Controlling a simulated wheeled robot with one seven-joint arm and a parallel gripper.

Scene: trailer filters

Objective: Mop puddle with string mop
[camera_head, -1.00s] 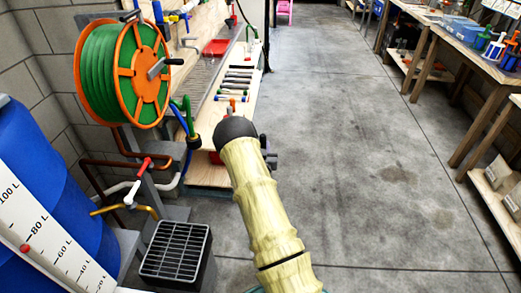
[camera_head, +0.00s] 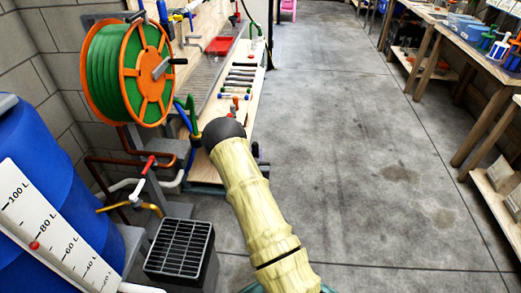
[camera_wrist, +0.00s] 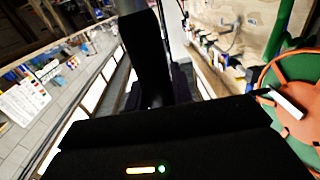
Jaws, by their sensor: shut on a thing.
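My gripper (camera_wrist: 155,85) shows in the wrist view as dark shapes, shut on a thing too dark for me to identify. In the head view my pale arm hides most of it, with only a small dark part beside the arm's black end. I cannot make out a string mop in either view. Two darker patches mark the grey concrete floor right of my arm, an upper patch (camera_head: 397,173) and a lower patch (camera_head: 441,217). I cannot tell whether either is wet.
A green hose reel (camera_head: 128,72), a blue barrel (camera_head: 75,190) and a black grated box (camera_head: 180,250) stand at left. A wooden bench (camera_head: 225,113) with tools runs behind my arm. Workbenches (camera_head: 478,62) line the right. The floor aisle (camera_head: 330,110) between is clear.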

